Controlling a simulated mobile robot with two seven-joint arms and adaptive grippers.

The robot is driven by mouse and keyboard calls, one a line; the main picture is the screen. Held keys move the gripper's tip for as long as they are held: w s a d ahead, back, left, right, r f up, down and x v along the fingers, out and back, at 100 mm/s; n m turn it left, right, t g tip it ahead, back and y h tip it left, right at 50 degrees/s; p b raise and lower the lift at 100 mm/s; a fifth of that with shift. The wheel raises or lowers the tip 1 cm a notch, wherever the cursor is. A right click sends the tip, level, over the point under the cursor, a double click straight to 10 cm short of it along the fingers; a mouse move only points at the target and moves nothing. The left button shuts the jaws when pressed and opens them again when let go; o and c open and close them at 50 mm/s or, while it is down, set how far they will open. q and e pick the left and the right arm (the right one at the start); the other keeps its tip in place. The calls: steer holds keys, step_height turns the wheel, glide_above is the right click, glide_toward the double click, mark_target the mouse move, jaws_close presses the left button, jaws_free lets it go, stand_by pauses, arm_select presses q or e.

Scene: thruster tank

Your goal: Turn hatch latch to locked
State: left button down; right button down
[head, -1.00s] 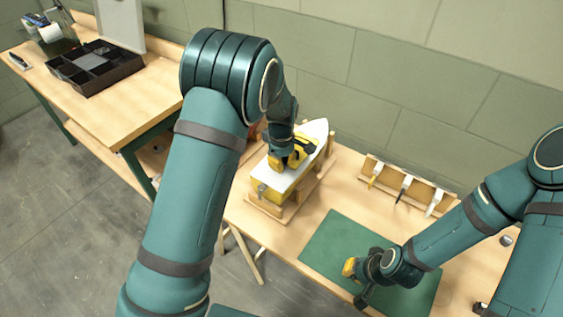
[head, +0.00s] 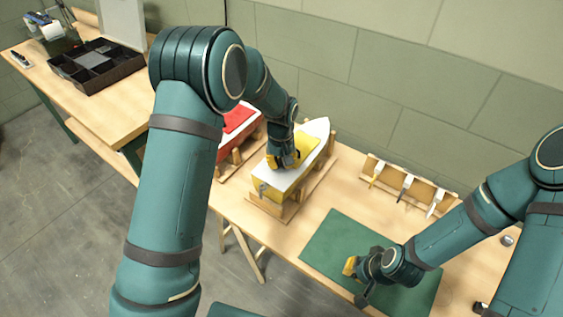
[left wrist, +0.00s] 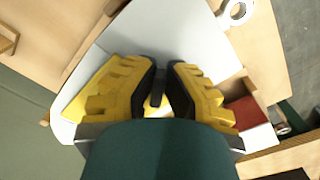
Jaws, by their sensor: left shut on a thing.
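The model boat (head: 318,133) has a white deck and a yellow hull and sits on a wooden cradle. My left gripper (head: 283,162) points down onto its deck. In the left wrist view, the yellow fingers of my left gripper (left wrist: 160,72) are close together above the white deck (left wrist: 185,35). A small dark piece, the hatch latch (left wrist: 157,88), shows between them, and the gripper is shut on it. Most of the latch and hatch is hidden by the fingers, so its setting cannot be read.
A red boat (head: 240,118) on its own stand is close behind the yellow one, to the left. A wooden rack (head: 410,186) with several tools stands at the right. The green mat (head: 335,236) is otherwise clear. A black divided tray (head: 95,65) is on the far-left table.

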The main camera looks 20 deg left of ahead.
arm_select(q)
steer(key=m, duration=0.3)
steer(key=shift+a+f+m, duration=0.1)
steer(key=shift+m, duration=0.3)
arm_select(e)
steer(key=shift+f, duration=0.2)
arm_select(q)
steer(key=shift+a+m, duration=0.1)
steer(key=shift+m, duration=1.8)
steer(key=c, duration=1)
jaws_free()
arm_select(e)
steer(key=shift+f, duration=0.1)
arm_select(q)
step_height(320, 180, up, 12)
steer(key=shift+r, duration=0.1)
arm_select(e)
steer(key=shift+s, duration=0.1)
